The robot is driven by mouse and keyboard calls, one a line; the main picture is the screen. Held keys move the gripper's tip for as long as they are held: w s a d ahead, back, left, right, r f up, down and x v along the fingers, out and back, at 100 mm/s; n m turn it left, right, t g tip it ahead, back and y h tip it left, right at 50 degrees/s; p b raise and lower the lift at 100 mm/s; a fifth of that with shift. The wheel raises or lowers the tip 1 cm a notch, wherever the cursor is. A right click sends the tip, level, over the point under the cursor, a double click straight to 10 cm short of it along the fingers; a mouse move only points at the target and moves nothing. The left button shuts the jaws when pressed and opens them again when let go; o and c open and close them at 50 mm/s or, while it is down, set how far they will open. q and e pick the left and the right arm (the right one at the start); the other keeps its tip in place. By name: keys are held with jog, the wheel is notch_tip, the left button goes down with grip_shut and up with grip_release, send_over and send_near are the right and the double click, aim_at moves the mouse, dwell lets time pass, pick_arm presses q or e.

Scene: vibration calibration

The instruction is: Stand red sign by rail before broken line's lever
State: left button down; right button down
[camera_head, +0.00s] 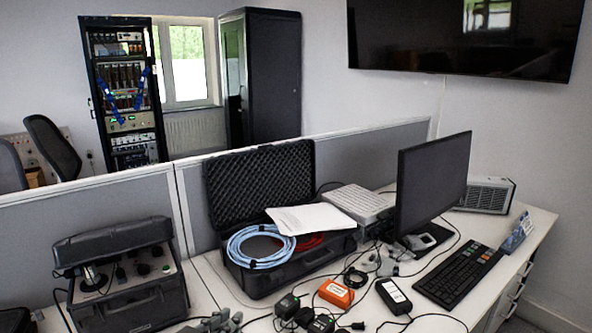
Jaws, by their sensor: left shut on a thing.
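I see no red sign, no rail and no lever that I can make out in the head view. The one bright red-orange thing is a small box (336,293) lying on the white desk (232,297), with cables around it. I cannot pick out my left gripper clearly among the dark and grey shapes along the lower edge. What its jaws hold does not show. My right gripper does not show.
An open black case (262,282) holds a blue cable coil (240,250) and papers (311,218). An instrument case (130,300) stands left. A monitor (432,180), keyboard (460,276) and small blue-white stand (518,232) are right. Loose cables and adapters crowd the desk front.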

pick_arm(q)
jog(key=w+a+r+n+y, duration=0.1)
jog(key=a+r+n+y, duration=0.2)
jog(key=a+r, duration=0.3)
notch_tip(320, 180, up, 3)
jog(key=shift+a+f+n+t+y, duration=0.1)
jog(key=shift+a+n+t+y, duration=0.15)
jog(key=shift+y, duration=0.35)
